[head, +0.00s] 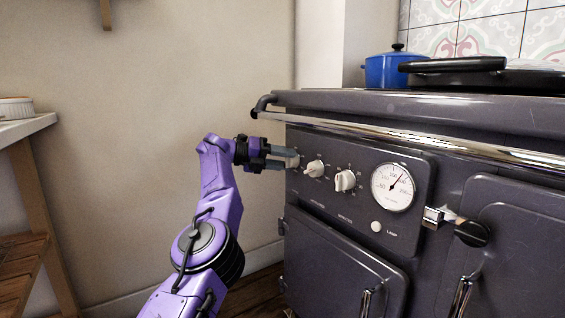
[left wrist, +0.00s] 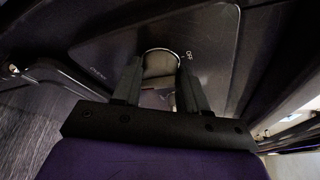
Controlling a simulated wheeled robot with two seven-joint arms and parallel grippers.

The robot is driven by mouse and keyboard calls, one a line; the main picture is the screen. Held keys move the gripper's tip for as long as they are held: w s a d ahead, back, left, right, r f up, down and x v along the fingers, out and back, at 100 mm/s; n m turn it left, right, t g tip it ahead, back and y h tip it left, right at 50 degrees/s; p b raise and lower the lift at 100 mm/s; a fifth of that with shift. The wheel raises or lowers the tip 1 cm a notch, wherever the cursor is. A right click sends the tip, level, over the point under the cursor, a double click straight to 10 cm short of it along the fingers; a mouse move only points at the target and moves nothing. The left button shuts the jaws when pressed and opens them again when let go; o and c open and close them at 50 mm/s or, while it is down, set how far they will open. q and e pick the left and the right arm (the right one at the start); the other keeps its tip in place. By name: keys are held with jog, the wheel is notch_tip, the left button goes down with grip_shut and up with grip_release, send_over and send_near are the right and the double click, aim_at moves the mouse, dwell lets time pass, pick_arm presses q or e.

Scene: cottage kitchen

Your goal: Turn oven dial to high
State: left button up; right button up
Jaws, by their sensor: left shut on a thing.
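The dark oven (head: 330,240) stands at the right with a control panel on its front. A row of white dials runs along the panel. My left gripper (head: 290,158) is at the leftmost dial (head: 294,162), shut on it, with its fingers partly hiding it. In the left wrist view this dial (left wrist: 159,64) sits between the two fingertips (left wrist: 160,85), with an "OFF" mark on the panel beside it. The middle dial (head: 314,169) and the right dial (head: 345,180) are free. The dial's pointer direction is hard to make out. My right gripper is not in view.
A metal rail (head: 400,135) runs along the oven's front above the dials. A round gauge (head: 393,187) and a lamp button (head: 376,227) sit right of the dials. A blue pot (head: 385,71) stands on top. A wooden table (head: 30,128) is at the left.

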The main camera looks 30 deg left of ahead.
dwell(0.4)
pick_arm(q)
jog(key=o, duration=1.1)
jog(key=shift+c, duration=0.2)
jog(key=v, duration=1)
jog(key=shift+a, duration=0.2)
jog(key=shift+s, duration=0.2)
